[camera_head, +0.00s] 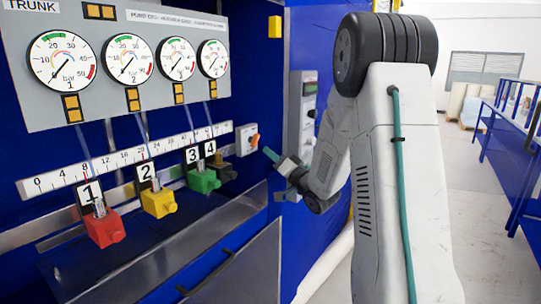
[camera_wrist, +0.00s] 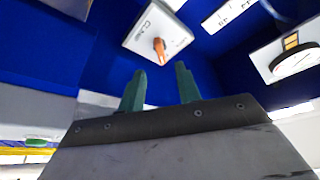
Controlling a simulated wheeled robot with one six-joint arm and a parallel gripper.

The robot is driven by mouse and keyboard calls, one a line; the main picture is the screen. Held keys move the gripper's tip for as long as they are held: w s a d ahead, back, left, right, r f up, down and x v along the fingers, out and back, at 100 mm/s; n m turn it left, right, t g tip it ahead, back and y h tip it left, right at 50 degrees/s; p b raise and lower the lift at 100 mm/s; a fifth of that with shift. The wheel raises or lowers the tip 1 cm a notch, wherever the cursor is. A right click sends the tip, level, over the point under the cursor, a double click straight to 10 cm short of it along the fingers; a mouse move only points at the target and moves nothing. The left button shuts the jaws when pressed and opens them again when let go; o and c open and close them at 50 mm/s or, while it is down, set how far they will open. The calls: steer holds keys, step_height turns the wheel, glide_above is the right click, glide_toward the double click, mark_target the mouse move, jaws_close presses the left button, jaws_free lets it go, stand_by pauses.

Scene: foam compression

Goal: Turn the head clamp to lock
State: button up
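The head clamp switch is a white box (camera_head: 241,145) with an orange knob (camera_head: 254,141) on the blue machine, right of the long ruler scale. In the wrist view the box (camera_wrist: 139,34) shows rotated, with lettering beside its orange knob (camera_wrist: 160,47). My gripper (camera_wrist: 161,77) has two green fingers spread apart with nothing between them. The knob is ahead of the fingertips and apart from them. In the head view my gripper (camera_head: 273,172) is just right of and slightly below the box, partly hidden by my own wrist.
Gauges (camera_head: 62,60) and a ruler scale (camera_head: 120,160) run along the panel. Red (camera_head: 104,230), yellow (camera_head: 159,203) and green (camera_head: 204,182) blocks stand below them. A grey control box (camera_head: 304,110) is behind my arm. A blue railing (camera_head: 520,130) stands at right.

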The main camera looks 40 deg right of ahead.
mark_target(255, 140)
steer(key=shift+r, duration=0.3)
steer(key=c, duration=0.7)
steer(key=shift+n+y, duration=0.4)
steer(key=shift+n, duration=0.3)
steer(key=r, duration=0.3)
steer(key=s+a+r, duration=0.1)
steer(key=shift+r, duration=0.4)
jaws_close()
steer(key=s+a+r+n+g+y, duration=0.1)
steer(key=s+a+r+n+g, duration=0.4)
steer(key=n, duration=0.7)
steer(key=w+f+n, duration=0.2)
steer(key=w, duration=0.1)
steer(key=w+d+f+n+h, duration=0.1)
steer(key=w+f+n, duration=0.1)
steer(key=w, duration=0.2)
steer(key=w+d+f+n, duration=0.1)
steer(key=w+f, duration=0.1)
steer(key=w, duration=0.2)
steer(key=shift+n, duration=0.4)
steer(key=shift+w+d+f, duration=0.25)
steer(key=shift+d+f, duration=0.15)
steer(key=shift+d, duration=0.2)
